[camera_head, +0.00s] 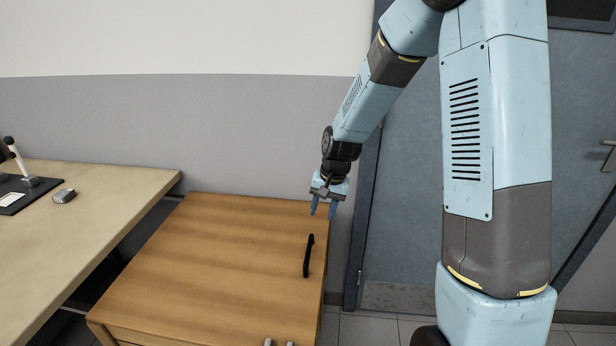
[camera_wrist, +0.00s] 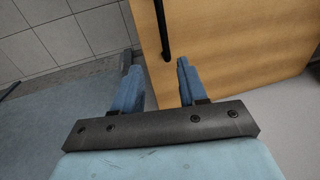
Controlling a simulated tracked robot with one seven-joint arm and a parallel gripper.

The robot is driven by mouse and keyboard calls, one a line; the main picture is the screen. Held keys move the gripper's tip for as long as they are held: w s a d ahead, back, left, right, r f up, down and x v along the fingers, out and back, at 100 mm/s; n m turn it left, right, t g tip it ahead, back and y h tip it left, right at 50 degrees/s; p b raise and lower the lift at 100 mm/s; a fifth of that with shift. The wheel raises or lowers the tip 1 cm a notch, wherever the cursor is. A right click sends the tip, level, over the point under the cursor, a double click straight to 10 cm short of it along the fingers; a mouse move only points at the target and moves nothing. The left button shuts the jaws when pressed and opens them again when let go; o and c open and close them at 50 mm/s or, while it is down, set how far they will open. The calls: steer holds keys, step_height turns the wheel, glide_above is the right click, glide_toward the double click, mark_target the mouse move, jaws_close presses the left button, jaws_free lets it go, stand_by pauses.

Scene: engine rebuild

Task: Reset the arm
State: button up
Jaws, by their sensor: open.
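My gripper (camera_head: 323,208) is at the end of my light blue arm, in the middle of the head view, above the far right corner of a wooden cabinet (camera_head: 215,255). Its two blue fingers are apart with nothing between them. In the wrist view my gripper (camera_wrist: 156,80) shows open and empty, with the floor and the cabinet's wooden surface (camera_wrist: 230,45) beyond it. A black handle (camera_head: 308,256) on the cabinet lies nearer the camera than the fingers. The handle (camera_wrist: 162,30) also shows in the wrist view, apart from the fingers.
A light table (camera_head: 110,195) at left holds a black board (camera_head: 22,195) with a white-stemmed lever and a small grey metal part (camera_head: 63,195). A grey-blue door (camera_head: 400,235) stands behind my arm at right. Small grey pieces show at the bottom edge.

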steer(key=s+d+r+n+t, duration=0.1)
steer(key=s+d+r, duration=0.15)
steer(key=r, duration=0.35)
steer(key=s+d+r+t+h, duration=0.1)
steer(key=s+d+r, duration=0.1)
steer(key=s+r, duration=0.3)
steer(key=s+d+r+n+t, duration=0.1)
steer(key=s+d+r, duration=0.2)
steer(key=r, duration=0.5)
steer(key=s+d+r+t, duration=0.1)
steer(key=s+d+r, duration=0.1)
steer(key=s+r, duration=0.2)
steer(key=s+d+r+t+h, duration=0.1)
steer(key=s+d+r, duration=0.2)
steer(key=s, duration=0.8)
steer(key=shift+s+d+r+n, duration=0.2)
steer(key=shift+s+r+n, duration=0.1)
steer(key=shift+r, duration=0.2)
